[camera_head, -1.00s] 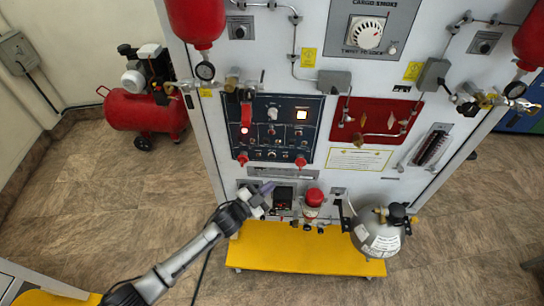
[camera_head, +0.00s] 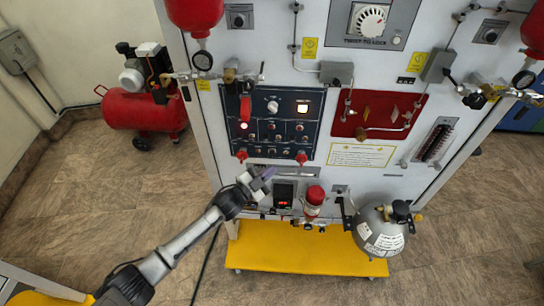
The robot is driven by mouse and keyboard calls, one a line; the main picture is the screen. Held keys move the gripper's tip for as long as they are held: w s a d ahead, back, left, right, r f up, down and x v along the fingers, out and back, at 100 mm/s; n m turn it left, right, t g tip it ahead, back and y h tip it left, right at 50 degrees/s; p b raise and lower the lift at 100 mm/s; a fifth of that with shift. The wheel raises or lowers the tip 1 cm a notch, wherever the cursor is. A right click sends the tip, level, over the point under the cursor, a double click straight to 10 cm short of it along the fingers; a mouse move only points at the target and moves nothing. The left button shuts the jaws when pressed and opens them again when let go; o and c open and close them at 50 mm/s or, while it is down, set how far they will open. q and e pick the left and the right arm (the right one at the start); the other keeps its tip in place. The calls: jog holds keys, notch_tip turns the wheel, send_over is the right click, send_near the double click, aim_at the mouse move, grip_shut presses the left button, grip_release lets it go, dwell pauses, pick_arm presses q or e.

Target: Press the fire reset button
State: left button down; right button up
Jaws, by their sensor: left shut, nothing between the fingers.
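The dark control panel (camera_head: 272,127) is on the left part of the trainer's upright white face. It carries a red-lit light or button (camera_head: 244,126), a lit square light (camera_head: 303,108), a round knob (camera_head: 272,106), a red lever and several small switches. Their labels are too small to read, so I cannot tell which one is the fire reset button. My left gripper (camera_head: 267,176) is shut and empty, in front of the board just below the panel's lower edge. I cannot tell whether it touches the board. My right gripper is not in view.
Red-capped fittings (camera_head: 302,159) stick out at the panel's bottom edge. A red-topped cylinder (camera_head: 314,197), a small digital display (camera_head: 283,197) and a grey tank (camera_head: 380,235) are to the lower right. A yellow base (camera_head: 290,248) lies below. A red compressor (camera_head: 145,111) stands left.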

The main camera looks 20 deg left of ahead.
aim_at(272, 152)
pick_arm(q)
jog(key=w+b, duration=0.1)
jog(key=w, duration=0.1)
jog(key=w+a+b, duration=0.1)
jog(key=w, duration=0.1)
jog(key=shift+a, duration=0.15)
dwell(0.7)
dwell(0.8)
jog(key=shift+w, duration=0.1)
dwell(0.5)
jog(key=shift+w+a, duration=0.1)
jog(key=shift+w, duration=0.25)
jog(key=shift+w+b, duration=0.1)
jog(key=shift+b, duration=0.25)
